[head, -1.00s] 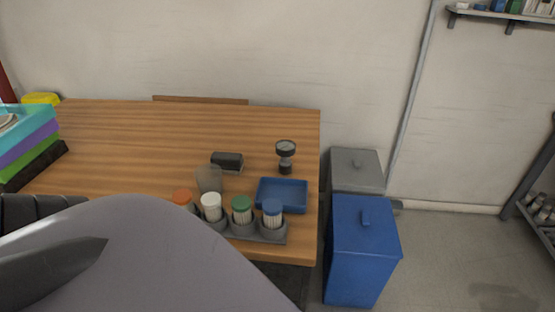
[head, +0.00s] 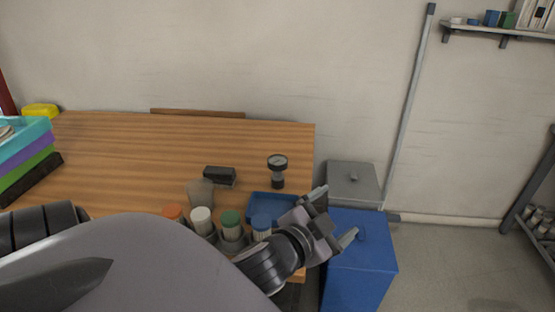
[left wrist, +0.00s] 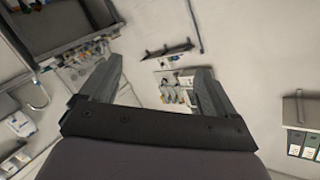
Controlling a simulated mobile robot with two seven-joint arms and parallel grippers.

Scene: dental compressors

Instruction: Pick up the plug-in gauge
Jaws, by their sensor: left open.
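The plug-in gauge (head: 277,168), with a round dark dial on a short dark body, stands upright on the wooden table near its right end, behind the blue tray. My left gripper (head: 336,214) is open and empty. In the head view it shows to the right of the tray and lower right of the gauge, in front of the blue bin. The left wrist view shows its two fingers (left wrist: 159,68) spread apart with nothing between them. I cannot make out the gauge in that view. My right gripper is not in view.
The blue tray (head: 268,196) is partly hidden by my left arm. Several jars with orange, white, green and blue lids (head: 202,221) stand in front. A dark block (head: 219,177) lies left of the gauge. A blue bin (head: 362,270) and grey bin (head: 350,181) stand right of the table (head: 120,150).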

